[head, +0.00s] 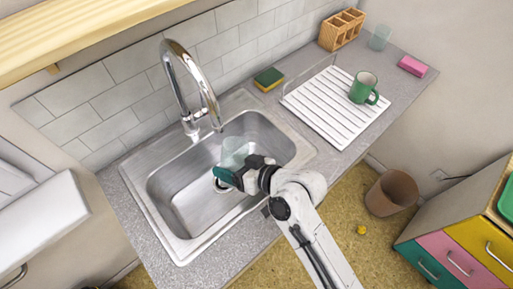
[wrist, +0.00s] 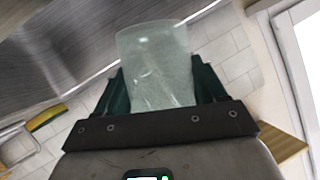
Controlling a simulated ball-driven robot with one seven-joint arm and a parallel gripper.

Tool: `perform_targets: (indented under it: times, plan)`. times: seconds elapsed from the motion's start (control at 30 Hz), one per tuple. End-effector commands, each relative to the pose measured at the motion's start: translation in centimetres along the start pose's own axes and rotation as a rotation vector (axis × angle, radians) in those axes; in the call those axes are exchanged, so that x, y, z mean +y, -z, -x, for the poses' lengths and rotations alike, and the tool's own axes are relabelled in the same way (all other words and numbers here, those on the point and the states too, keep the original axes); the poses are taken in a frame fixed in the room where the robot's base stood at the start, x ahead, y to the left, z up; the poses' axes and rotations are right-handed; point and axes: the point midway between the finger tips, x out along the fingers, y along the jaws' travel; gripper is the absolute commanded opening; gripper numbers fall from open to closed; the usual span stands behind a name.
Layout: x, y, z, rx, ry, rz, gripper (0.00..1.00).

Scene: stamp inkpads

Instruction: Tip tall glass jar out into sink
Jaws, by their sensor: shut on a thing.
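The tall glass jar (head: 234,151), pale green and translucent, is over the steel sink basin (head: 196,207). My gripper (head: 230,177), with dark green fingers, is shut on the jar, one finger on each side. In the wrist view, the jar (wrist: 157,62) sits between the fingers of my gripper (wrist: 158,90), with its wide end away from the palm. Part of the sink's steel (wrist: 50,45) shows beyond it at upper left. I cannot tell the jar's exact tilt or whether anything is inside it.
The chrome faucet (head: 205,95) arches over the sink's back left, near the jar. A sponge (head: 268,79), a white drying rack (head: 325,108) with a green mug (head: 363,87), a clear glass (head: 380,37) and a pink block (head: 412,66) stand to the right.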

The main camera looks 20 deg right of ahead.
Motion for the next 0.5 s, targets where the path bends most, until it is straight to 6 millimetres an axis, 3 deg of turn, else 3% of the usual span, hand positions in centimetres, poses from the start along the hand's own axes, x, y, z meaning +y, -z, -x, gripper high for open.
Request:
perform_targets:
  times: [0.17, 0.4, 0.5]
  plan:
    - [1.1, -0.1, -0.2, -0.007, 0.041, -0.110, 0.26]
    - [2.8, -2.1, -1.2, -0.026, 0.108, -0.268, 0.26]
    - [2.0, -0.6, -0.5, -0.034, 0.135, -0.324, 0.26]
